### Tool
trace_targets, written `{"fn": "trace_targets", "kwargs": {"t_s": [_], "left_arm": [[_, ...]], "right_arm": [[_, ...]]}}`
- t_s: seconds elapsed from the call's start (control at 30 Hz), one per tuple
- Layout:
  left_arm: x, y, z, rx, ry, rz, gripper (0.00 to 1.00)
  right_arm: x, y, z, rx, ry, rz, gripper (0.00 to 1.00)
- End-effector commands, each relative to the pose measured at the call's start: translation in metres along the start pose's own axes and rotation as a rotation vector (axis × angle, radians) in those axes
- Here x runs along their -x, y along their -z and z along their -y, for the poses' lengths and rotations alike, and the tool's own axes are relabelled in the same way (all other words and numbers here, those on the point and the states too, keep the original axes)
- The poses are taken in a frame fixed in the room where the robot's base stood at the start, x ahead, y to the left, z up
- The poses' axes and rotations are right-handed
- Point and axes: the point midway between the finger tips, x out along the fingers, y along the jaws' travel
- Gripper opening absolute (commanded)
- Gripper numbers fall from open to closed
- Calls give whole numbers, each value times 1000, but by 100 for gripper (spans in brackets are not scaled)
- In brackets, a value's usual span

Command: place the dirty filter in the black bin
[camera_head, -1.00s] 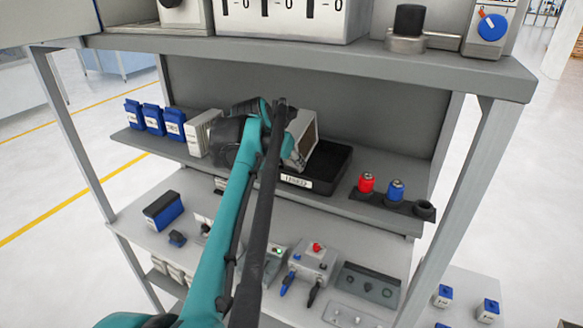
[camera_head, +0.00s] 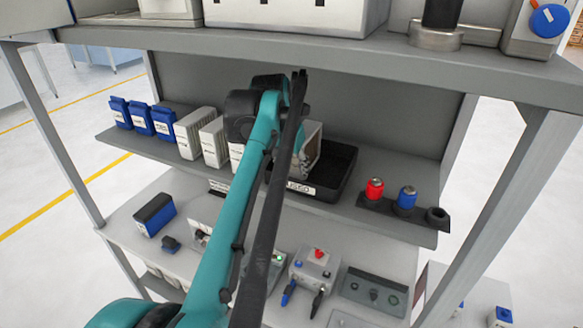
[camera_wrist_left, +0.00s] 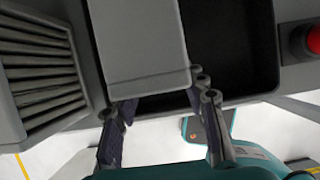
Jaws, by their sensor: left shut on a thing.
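The dirty filter, a pale block with a brownish face (camera_head: 312,150), is at the left part of the black bin (camera_head: 345,178) on the upper shelf. The bin has a white label on its front. In the left wrist view the filter (camera_wrist_left: 140,45) is a plain grey block covering the bin's left side, with the dark bin floor and rim (camera_wrist_left: 268,92) beside it. My left gripper (camera_wrist_left: 158,105) is shut on the filter's near end. In the head view my own arm hides its fingers and part of the filter. I cannot tell whether the filter touches the bin floor. My right gripper is not in view.
Pale ribbed filters (camera_head: 190,133) and several blue units (camera_head: 140,118) stand left of the bin; one ribbed filter (camera_wrist_left: 40,80) is close to my left gripper. An upper shelf (camera_head: 330,50) overhangs.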

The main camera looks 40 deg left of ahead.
Motion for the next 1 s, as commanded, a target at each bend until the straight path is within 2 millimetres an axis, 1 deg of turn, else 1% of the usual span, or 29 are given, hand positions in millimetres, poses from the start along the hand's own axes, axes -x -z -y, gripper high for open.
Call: {"fn": "trace_targets", "kwargs": {"t_s": [0.03, 0.07, 0.1, 0.13, 0.47, 0.57, 0.67, 0.7, 0.8, 1.0], "left_arm": [[0, 0, 0, 0, 0, 1, 6], [0, 0, 0, 0, 0, 0, 48], [0, 0, 0, 0, 0, 0, 58], [0, 0, 0, 0, 0, 0, 63], [2, 0, 0, 0, 0, 0, 63], [11, -1, 0, 0, 0, 0, 63], [29, -1, 0, 1, 0, 0, 63], [36, 2, 0, 1, 0, 0, 63], [43, 27, 0, 2, -1, 0, 63], [61, 71, 0, 3, 0, 0, 63]], "right_arm": [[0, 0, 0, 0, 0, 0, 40], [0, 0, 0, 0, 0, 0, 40], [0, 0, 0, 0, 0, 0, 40], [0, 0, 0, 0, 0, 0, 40], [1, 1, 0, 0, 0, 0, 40], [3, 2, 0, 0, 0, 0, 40], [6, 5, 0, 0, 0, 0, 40], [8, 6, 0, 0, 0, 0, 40], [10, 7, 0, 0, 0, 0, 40], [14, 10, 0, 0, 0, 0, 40]]}}
